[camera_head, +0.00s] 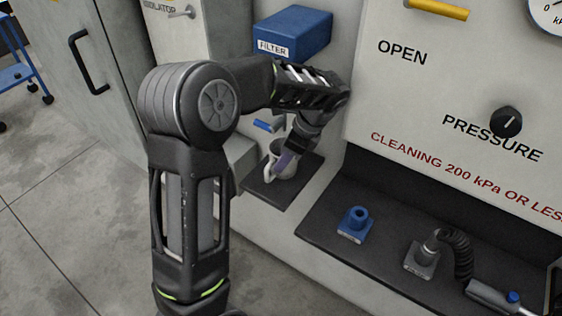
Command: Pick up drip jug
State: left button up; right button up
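The drip jug (272,157) is a small pale vessel. It stands on a small dark shelf (263,188) under the blue filter box. My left arm comes in from the left and bends down over it. My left gripper (285,163) is right at the jug, pointing down, and covers part of its right side. I cannot tell whether the fingers are open or shut, or whether they touch the jug. My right gripper is not in view.
A blue box labelled FILTER (293,36) and a small blue handle (266,125) are above the shelf. A pressure knob (506,121) is on the panel.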

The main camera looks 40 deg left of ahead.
aim_at(280, 177)
pick_arm(q)
jog(key=shift+x, duration=1.55)
grip_shut()
